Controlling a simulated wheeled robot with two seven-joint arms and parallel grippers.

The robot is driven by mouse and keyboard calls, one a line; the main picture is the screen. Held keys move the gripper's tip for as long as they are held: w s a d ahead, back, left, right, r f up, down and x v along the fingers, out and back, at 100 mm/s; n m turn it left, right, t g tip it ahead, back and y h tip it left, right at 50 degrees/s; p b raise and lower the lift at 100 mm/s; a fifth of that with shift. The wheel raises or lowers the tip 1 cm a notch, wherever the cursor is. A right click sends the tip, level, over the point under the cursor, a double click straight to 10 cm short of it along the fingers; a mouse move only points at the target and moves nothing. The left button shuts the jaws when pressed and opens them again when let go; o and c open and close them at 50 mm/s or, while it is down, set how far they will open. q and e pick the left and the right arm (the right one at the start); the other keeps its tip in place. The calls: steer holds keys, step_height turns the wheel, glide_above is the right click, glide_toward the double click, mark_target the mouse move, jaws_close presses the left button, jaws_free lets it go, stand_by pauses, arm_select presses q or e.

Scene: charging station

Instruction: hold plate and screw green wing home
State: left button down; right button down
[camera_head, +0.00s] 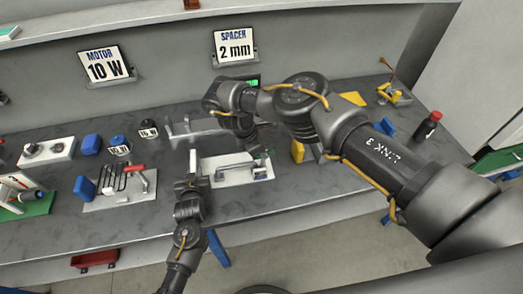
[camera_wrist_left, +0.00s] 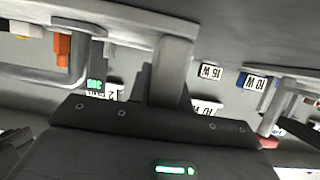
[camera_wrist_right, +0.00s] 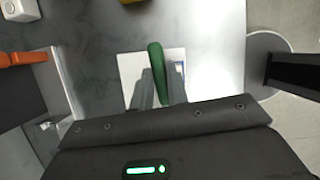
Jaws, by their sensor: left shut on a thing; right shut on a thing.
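The white plate (camera_head: 232,172) lies on the grey bench in the head view, with a metal fitting on it. Its pale surface also shows in the right wrist view (camera_wrist_right: 128,67). My left gripper (camera_head: 193,162) is at the plate's left edge and shut; its exact grip is hidden in its wrist view (camera_wrist_left: 166,72). My right gripper (camera_wrist_right: 160,95) reaches down over the plate, shut on the green wing (camera_wrist_right: 156,65). The wing looks like a rounded green bar between the fingertips. Its lower part and seat are hidden.
The right arm crosses above the bench's right half. A yellow block (camera_head: 297,151) stands right of the plate. A red-topped black cylinder (camera_head: 428,124) is farther right.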

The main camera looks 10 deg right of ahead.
steer(key=c, duration=1.4)
jaws_free()
steer(key=shift+o, duration=0.2)
steer(key=v, duration=1.2)
steer(key=shift+d, duration=0.1)
arm_select(q)
steer(key=c, duration=1.2)
jaws_free()
